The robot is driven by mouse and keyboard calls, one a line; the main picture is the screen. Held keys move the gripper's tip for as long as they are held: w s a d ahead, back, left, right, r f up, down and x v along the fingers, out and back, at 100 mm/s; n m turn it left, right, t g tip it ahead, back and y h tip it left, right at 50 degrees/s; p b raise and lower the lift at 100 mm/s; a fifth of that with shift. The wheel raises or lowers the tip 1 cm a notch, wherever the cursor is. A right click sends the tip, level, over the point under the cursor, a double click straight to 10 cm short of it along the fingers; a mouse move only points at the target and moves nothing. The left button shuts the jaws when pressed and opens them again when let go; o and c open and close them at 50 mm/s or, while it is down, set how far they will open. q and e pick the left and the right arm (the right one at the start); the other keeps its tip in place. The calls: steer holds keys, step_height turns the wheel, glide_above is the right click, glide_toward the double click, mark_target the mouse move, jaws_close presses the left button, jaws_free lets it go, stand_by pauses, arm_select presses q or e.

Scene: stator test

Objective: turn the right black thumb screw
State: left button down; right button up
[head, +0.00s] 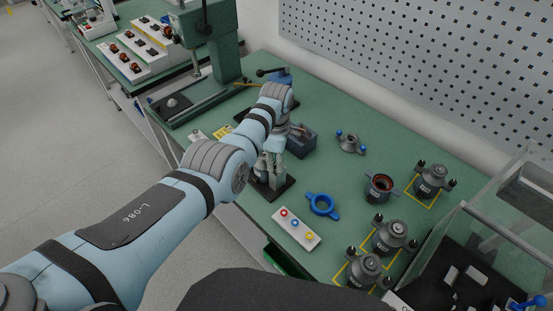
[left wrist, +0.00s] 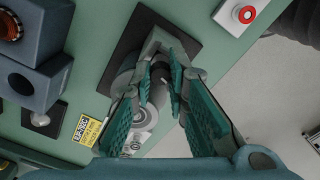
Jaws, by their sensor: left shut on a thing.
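My left gripper (head: 270,180) is over a grey fixture on a black base plate (head: 286,190) near the table's front edge. In the left wrist view the fingers (left wrist: 161,82) are closed on a small dark part (left wrist: 158,93) that looks like a black thumb screw; the fingers hide most of it. The black base plate (left wrist: 118,52) and pale round parts of the fixture show beneath the fingers. I cannot tell which side's screw this is. My right gripper is not in view.
A button box (head: 297,228) and a blue ring with handles (head: 322,205) are close by on the right. A dark vise (head: 301,140) stands just behind. Grey stator housings (head: 390,237) and a clear-walled case (head: 489,225) are farther right. Green table between them is partly clear.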

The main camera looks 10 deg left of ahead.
arm_select(q)
steer(key=shift+n, duration=0.6)
steer(key=c, duration=1.5)
jaws_free()
steer(key=shift+c, duration=0.2)
steer(key=shift+r, duration=0.1)
step_height(320, 180, up, 12)
steer(key=shift+f, duration=0.2)
